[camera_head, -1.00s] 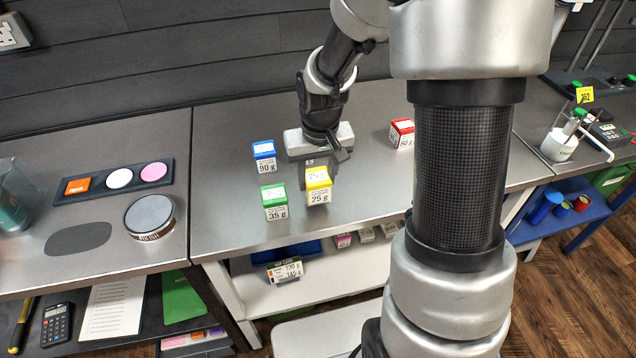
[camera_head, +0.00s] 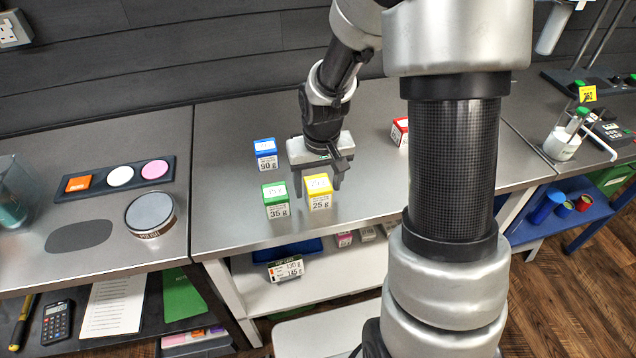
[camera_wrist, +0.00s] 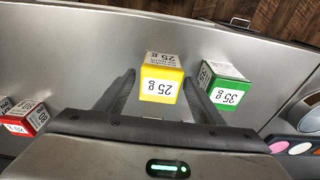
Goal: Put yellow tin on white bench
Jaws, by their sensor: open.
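The yellow tin (camera_head: 318,190), marked 25 g, stands upright on the grey metal bench top (camera_head: 235,225). My gripper (camera_head: 318,190) is open, pointing down over the yellow tin. In the wrist view the yellow tin (camera_wrist: 161,80) sits between and slightly beyond the tips of the two spread fingers (camera_wrist: 155,88); whether they touch it I cannot tell. Below that bench is a white shelf unit (camera_head: 335,288); I cannot tell whether it is the white bench.
A green 35 g tin (camera_head: 276,200) stands close left of the yellow one. A blue tin (camera_head: 265,153) is behind it, and a red tin (camera_head: 400,132) is at the right. A polish tin (camera_head: 150,214) and a disc tray (camera_head: 118,176) lie left.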

